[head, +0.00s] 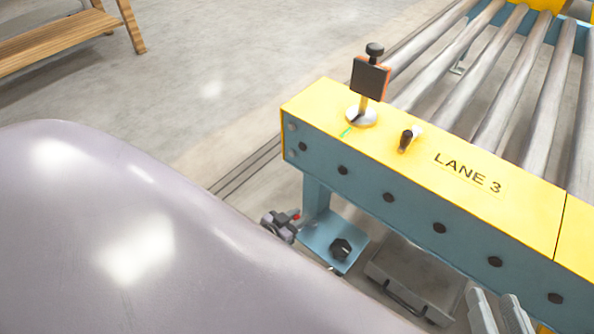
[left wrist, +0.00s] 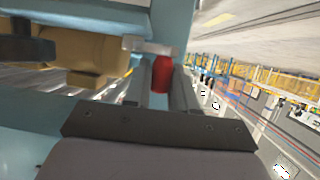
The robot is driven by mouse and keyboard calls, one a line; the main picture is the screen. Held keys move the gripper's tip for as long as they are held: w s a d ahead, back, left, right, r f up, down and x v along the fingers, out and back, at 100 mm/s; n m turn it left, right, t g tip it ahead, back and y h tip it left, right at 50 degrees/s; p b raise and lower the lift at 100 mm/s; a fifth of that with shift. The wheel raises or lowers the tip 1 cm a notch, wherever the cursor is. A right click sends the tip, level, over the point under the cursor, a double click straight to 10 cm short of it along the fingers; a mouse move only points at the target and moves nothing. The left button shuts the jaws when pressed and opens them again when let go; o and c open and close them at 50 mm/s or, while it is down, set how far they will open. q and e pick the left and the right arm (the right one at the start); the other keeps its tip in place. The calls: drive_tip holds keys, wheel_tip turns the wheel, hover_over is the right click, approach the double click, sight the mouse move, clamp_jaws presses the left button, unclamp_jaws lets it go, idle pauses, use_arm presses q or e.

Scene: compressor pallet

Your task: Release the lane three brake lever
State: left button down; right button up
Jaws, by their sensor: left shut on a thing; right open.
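A red lever grip (left wrist: 162,74) on a pale metal arm (left wrist: 153,47) sits between the fingers of my left gripper (left wrist: 160,88) in the left wrist view. The gripper is shut on it. In the head view my left gripper (head: 279,226) is small and partly hidden by my large grey arm link, with a bit of the red grip (head: 295,216) showing beside the blue leg. The yellow beam above it is marked LANE 3 (head: 467,172). My right gripper (head: 500,316) is open and empty at the bottom edge, its fingers partly cut off.
A blue bracket plate with a black knob (head: 341,248) is right of my left gripper. A grey box (head: 415,278) lies below the beam. On top stand a dark square plate on a post (head: 370,78) and a small black toggle (head: 406,139). Rollers (head: 505,85) run behind.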

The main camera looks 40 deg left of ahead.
use_arm(q)
drive_tip(key=shift+d+r+n+y, duration=0.1)
drive_tip(key=shift+d+n+y, duration=0.1)
drive_tip(key=shift+n+y, duration=0.15)
drive_tip(key=shift+s, duration=0.1)
use_arm(e)
drive_tip(key=shift+w+a+f, duration=0.1)
drive_tip(key=shift+w+a, duration=0.05)
drive_tip(key=shift+a, duration=0.1)
use_arm(q)
drive_tip(key=c, duration=1)
unclamp_jaws()
drive_tip(key=p+v, duration=0.4)
drive_tip(key=v, duration=0.3)
drive_tip(key=shift+p, duration=0.4)
use_arm(e)
drive_tip(key=shift+w+a+r+m+g+y, duration=0.1)
drive_tip(key=shift+a+r+m+g+y, duration=0.1)
drive_tip(key=shift+a+m+g, duration=0.25)
drive_tip(key=shift+w+a+r+m+g+y, duration=0.15)
drive_tip(key=shift+a+m+g+y, duration=0.15)
drive_tip(key=shift+a, duration=0.2)
